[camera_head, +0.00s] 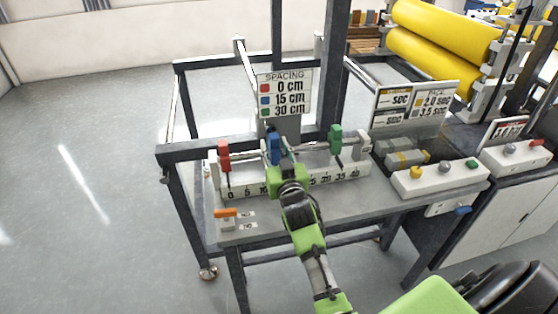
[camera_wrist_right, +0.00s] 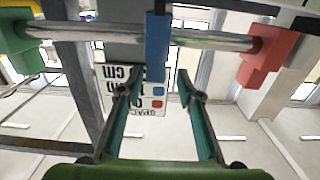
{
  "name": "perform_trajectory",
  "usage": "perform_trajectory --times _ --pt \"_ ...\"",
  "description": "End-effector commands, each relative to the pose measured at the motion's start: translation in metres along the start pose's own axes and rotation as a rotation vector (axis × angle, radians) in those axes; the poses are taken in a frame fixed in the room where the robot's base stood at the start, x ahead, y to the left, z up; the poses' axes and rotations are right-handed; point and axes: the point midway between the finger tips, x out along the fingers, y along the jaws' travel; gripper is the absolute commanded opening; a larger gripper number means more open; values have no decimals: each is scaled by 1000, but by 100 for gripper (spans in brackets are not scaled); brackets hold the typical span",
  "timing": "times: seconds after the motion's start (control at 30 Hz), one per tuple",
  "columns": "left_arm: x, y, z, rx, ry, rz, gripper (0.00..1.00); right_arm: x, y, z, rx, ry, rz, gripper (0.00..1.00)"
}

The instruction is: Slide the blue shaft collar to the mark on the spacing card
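The blue shaft collar (camera_head: 273,147) sits on the horizontal rod (camera_wrist_right: 210,39), between the red collar (camera_head: 224,156) and the green collar (camera_head: 335,139). The spacing card (camera_head: 284,94) stands behind the rod and reads red 0 cm, blue 15 cm, green 30 cm. My right gripper (camera_head: 277,160) is in front of the blue collar and hides its lower part and the scale below it. In the right wrist view the fingers (camera_wrist_right: 158,78) are open, with the blue collar (camera_wrist_right: 157,45) between the tips and a gap on each side. My left gripper is not in view.
The numbered scale (camera_head: 325,180) runs along the white base under the rod, on the grey bench (camera_head: 300,214). An orange-topped switch (camera_head: 226,217) is at the bench's front left. A button box (camera_head: 440,179) and yellow rollers (camera_head: 440,60) are to the right.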

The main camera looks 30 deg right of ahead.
Motion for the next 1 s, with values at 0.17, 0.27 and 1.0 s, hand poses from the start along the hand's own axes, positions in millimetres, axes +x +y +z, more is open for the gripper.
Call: perform_trajectory --times 0.17,0.27,1.0 --pt "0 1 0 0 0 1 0 -40 -1 2 2 -2 -1 33" --pt "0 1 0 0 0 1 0 -58 -1 2 3 -3 -1 33" --pt "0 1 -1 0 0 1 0 -80 -2 0 1 0 -2 33"
